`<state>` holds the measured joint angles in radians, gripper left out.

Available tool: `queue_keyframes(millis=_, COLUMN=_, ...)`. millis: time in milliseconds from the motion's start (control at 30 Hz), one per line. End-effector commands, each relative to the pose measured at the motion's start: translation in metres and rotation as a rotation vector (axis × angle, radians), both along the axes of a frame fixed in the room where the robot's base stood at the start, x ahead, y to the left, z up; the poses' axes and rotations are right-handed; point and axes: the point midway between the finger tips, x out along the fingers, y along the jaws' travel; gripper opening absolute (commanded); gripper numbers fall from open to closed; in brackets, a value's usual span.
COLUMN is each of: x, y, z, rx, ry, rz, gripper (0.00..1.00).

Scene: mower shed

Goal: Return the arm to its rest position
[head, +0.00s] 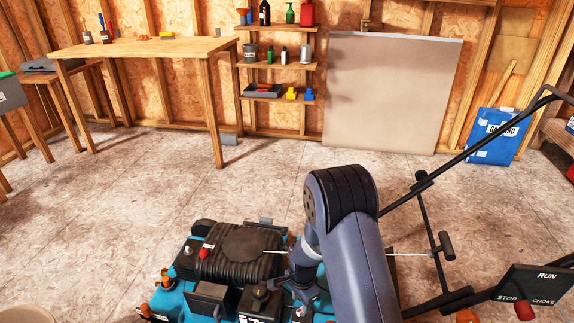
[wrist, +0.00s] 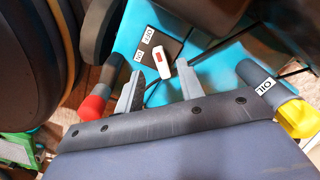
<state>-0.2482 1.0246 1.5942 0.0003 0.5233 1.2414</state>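My arm (head: 345,235) reaches down over the teal mower (head: 185,262) in the head view. My gripper (head: 303,290) is low over the mower's top, partly hidden by the arm. In the wrist view my gripper (wrist: 160,69) has its two fingers apart with nothing held between them. A white rocker switch (wrist: 160,57) with a red mark lies just beyond the fingertips. It sits by a dark plate with ON and OFF labels (wrist: 147,36). I cannot tell whether a finger touches the switch.
A red cap (wrist: 93,107) and a yellow cap marked OIL (wrist: 299,119) flank the fingers. The mower's black handle (head: 405,195) and RUN/STOP/CHOKE panel (head: 535,286) stand right of my arm. A workbench (head: 150,48) and shelves (head: 275,65) stand behind. The floor between is clear.

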Motion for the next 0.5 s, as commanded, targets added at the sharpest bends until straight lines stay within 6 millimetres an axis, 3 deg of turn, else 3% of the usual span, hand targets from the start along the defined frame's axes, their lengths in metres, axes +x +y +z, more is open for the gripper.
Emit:
queue_keyframes(millis=100, x=0.000, y=0.000, z=-0.026, rx=-0.001, ry=0.001, rz=0.000, gripper=0.36)
queue_keyframes(millis=300, x=0.000, y=0.000, z=-0.050, rx=-0.001, ry=0.001, rz=0.000, gripper=0.36)
queue_keyframes(millis=500, x=0.000, y=0.000, z=-0.046, rx=0.001, ry=-0.001, rz=0.042, gripper=0.36)
